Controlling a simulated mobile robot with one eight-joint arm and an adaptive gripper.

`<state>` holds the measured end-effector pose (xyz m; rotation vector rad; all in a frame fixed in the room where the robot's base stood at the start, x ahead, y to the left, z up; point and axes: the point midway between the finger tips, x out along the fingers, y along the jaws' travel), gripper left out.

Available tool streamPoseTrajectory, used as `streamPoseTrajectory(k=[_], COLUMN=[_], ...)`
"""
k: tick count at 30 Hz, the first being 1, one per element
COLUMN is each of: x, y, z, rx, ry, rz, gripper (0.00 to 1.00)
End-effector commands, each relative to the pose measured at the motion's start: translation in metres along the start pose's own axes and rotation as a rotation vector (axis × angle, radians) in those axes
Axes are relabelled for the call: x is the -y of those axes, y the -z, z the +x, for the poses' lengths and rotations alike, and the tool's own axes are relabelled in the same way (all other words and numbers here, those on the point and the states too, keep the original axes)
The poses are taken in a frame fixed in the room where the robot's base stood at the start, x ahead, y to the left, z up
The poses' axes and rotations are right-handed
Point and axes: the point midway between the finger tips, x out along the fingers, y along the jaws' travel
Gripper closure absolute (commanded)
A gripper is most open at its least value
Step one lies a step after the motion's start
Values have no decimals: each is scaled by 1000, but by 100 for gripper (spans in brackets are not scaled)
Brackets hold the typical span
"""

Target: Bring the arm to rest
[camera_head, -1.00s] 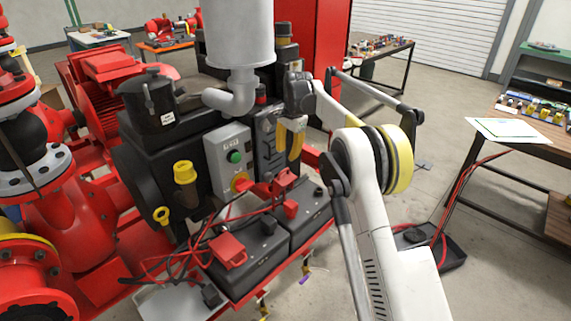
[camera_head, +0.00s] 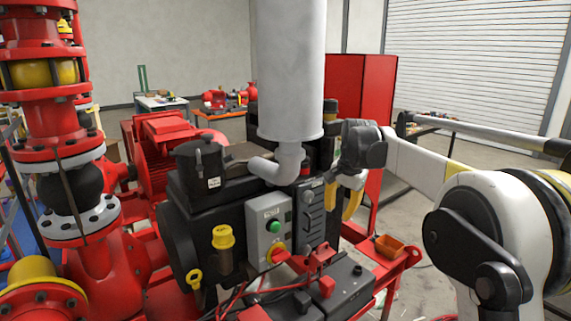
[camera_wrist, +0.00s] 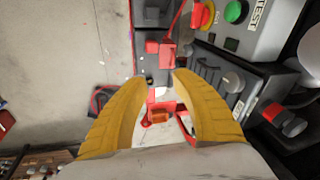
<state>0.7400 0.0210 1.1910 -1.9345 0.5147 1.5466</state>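My arm reaches in from the right edge of the head view, its white links bent at a large joint. My gripper (camera_head: 352,203) hangs at the arm's end beside the engine's grey control box (camera_head: 268,228), partly hidden by my own wrist. In the wrist view, the two yellow fingers of my gripper (camera_wrist: 160,76) stand apart with nothing between them. The gripper is open and empty. The control box (camera_wrist: 262,20) also shows there at the upper right, with a green button (camera_wrist: 236,11). I cannot tell how far the fingers are from the engine.
The red and black pump skid fills the left and middle. A large grey cylinder (camera_head: 291,70) rises close to my wrist. A small orange tray (camera_head: 389,246) sits on the red frame. A red cabinet (camera_head: 362,110) stands behind. Open floor lies beyond the arm.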

Motion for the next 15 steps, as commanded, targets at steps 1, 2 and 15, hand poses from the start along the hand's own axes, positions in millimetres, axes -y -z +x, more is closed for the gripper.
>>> streamPoseTrajectory(k=[1, 2, 15], x=[-12, -19, -147], y=[-13, -20, -151], z=[-13, -20, -72], rx=[-17, -27, -203], ry=[10, 15, 71], rz=[-34, -59, -411], gripper=[69, 69, 69])
